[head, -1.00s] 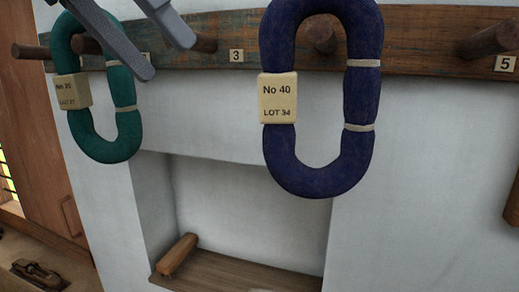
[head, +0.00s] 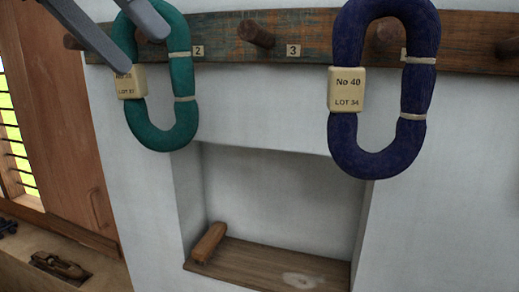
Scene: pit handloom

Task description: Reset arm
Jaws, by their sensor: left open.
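My left gripper (head: 128,40) is at the top left of the head view, its two grey fingers apart, in front of the upper part of a green yarn hank (head: 184,80). No yarn shows clamped between the fingers. The green hank hangs on the peg rail and bears a tag ending in LOT 37 or similar, partly shaded. A dark blue hank (head: 376,158) with a tag reading No 40, LOT 34 hangs to the right from a peg (head: 385,36). My right gripper does not show.
The wooden rail (head: 220,42) has a bare peg (head: 256,33) near label 3. Below is a wall niche (head: 270,255) holding a wooden roller (head: 209,242). A wooden shuttle-like tool (head: 60,266) lies at lower left beside a barred window (head: 14,150). The wall between the hanks is clear.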

